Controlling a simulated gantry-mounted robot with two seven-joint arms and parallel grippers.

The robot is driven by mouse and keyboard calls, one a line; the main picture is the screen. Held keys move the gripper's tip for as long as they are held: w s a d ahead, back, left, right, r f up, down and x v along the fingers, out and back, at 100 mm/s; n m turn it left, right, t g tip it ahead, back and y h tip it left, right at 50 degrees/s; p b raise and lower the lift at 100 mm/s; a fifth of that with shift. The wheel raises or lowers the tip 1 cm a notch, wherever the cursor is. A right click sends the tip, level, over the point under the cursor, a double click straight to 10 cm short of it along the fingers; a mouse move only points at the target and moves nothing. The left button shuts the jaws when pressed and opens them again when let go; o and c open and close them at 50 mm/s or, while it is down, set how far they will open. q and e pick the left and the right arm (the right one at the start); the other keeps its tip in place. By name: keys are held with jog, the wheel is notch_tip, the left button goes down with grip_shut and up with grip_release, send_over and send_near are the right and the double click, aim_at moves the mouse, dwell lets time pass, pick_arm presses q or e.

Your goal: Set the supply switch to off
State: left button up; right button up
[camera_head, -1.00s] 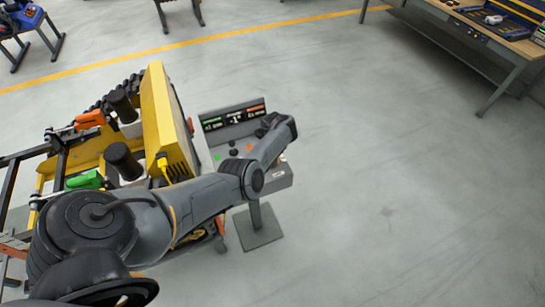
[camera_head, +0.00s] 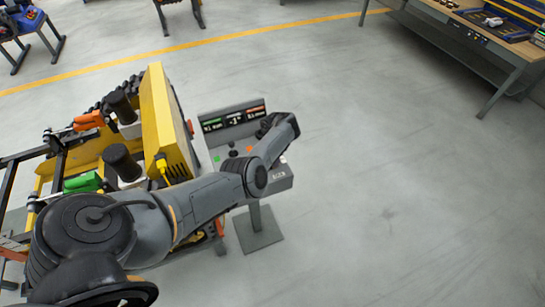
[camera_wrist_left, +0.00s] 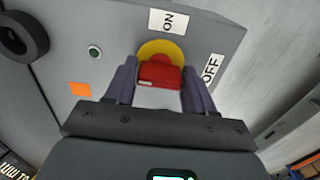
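The supply switch (camera_wrist_left: 160,72) is a red handle on a yellow disc in the left wrist view. An ON label (camera_wrist_left: 168,22) stands above it and an OFF label (camera_wrist_left: 211,69) to its right. My left gripper (camera_wrist_left: 160,80) has one finger on each side of the red handle. The fingers are very close to its sides, but I cannot tell if they press on it. In the head view my left arm reaches over the right side of the grey console (camera_head: 281,184) and hides the switch. My right gripper is not in view.
A yellow carrier (camera_head: 162,115) with black cylinders stands left of the console. A workbench (camera_head: 515,45) is at the upper right; the floor between is clear.

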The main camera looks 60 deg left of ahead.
pick_arm(q)
jog(key=o, duration=0.3)
notch_tip(320, 180, up, 10)
jog(key=p, duration=0.3)
jog(key=shift+f, duration=0.25)
jog(key=shift+r+p, duration=0.5)
jog(key=shift+r, duration=0.15)
jog(key=shift+a, duration=0.1)
